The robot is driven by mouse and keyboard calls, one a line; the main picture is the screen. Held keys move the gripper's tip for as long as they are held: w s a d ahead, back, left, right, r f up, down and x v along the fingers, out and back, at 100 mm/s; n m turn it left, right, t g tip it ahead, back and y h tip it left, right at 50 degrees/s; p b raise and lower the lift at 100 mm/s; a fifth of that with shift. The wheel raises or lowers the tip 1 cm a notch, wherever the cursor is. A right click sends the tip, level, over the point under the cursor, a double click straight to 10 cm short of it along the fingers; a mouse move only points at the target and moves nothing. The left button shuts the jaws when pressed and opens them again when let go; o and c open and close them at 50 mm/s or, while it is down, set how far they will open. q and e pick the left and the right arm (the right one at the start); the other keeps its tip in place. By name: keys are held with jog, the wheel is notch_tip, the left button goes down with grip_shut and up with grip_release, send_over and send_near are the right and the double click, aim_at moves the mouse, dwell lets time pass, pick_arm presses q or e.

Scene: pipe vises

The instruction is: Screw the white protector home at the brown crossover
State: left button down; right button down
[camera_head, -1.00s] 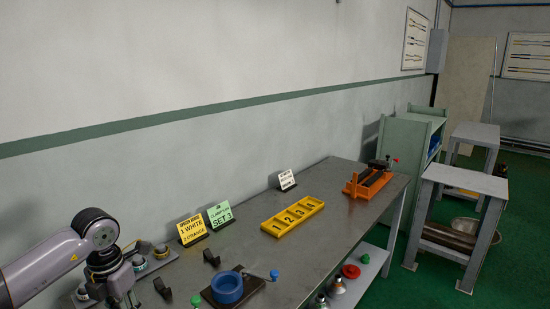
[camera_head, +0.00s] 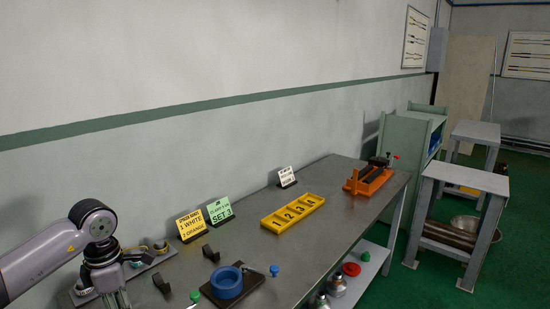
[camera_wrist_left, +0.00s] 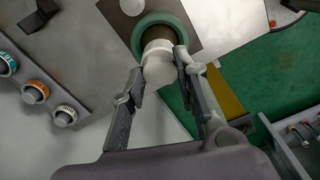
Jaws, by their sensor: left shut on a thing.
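In the left wrist view my left gripper (camera_wrist_left: 159,68) is shut on the white protector (camera_wrist_left: 158,48), a short pale cylinder between the fingertips. The brown crossover (camera_wrist_left: 158,33) shows just past the protector, inside a green ring (camera_wrist_left: 142,28) on a dark plate. The protector lines up with the crossover and looks to be against its end; how far it is threaded on cannot be told. In the head view my left gripper (camera_head: 116,299) is at the bottom left, its fingertips cut off by the frame edge. My right gripper is not in view.
A blue ring vise (camera_head: 228,283) stands on the bench (camera_head: 330,225) beside my left gripper. Beyond are a yellow numbered tray (camera_head: 293,210), an orange vise (camera_head: 368,181) and cards, including a yellow one (camera_head: 191,225). A strip holds ringed caps, one orange (camera_wrist_left: 38,88).

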pick_arm(q)
jog(key=m+b, duration=0.1)
jog(key=m, duration=0.8)
jog(key=c, duration=1.3)
grip_release()
jog(key=shift+r+p, duration=0.6)
jog(key=shift+r, duration=0.55)
